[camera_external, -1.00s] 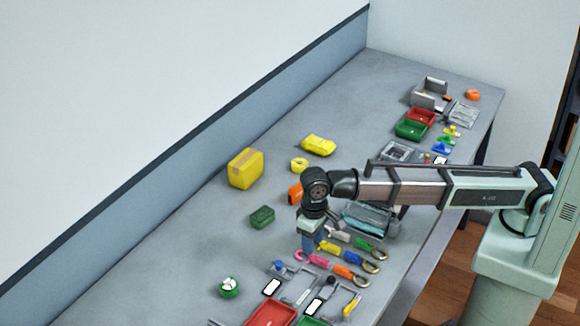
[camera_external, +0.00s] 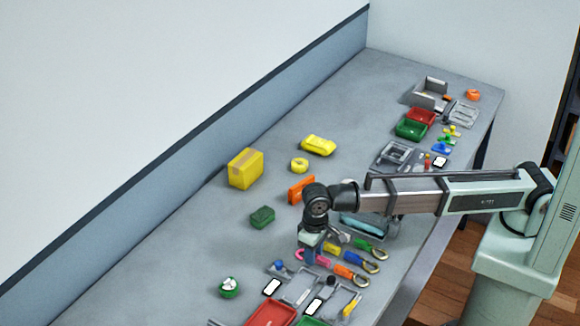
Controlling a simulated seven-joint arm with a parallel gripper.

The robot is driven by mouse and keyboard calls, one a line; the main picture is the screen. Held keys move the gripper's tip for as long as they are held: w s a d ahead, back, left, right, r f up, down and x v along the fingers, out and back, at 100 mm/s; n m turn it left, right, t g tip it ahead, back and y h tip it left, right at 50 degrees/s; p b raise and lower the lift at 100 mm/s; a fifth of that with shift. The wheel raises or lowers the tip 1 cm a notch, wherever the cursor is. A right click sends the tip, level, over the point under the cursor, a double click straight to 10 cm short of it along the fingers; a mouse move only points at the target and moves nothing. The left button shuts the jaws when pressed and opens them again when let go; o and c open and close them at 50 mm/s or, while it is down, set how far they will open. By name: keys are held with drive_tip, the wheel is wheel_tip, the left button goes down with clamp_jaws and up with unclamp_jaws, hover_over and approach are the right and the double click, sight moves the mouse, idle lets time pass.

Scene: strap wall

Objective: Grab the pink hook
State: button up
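The pink hook (camera_external: 321,261) lies on the grey table in the external view, left of the orange hook. My gripper (camera_external: 309,258) points down right at the pink hook and covers part of it. I cannot tell whether the fingers touch it or stand just above it. The fingers are too small and hidden to tell whether they are open or shut.
Close by lie an orange hook (camera_external: 346,271), a blue hook (camera_external: 360,260), a green hook (camera_external: 369,246) and a yellow one (camera_external: 332,248). A red tray (camera_external: 271,314) stands in front. A green block (camera_external: 262,217) and a yellow box (camera_external: 245,169) lie to the left.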

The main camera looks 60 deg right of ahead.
clamp_jaws()
drive_tip(key=shift+r, duration=0.1)
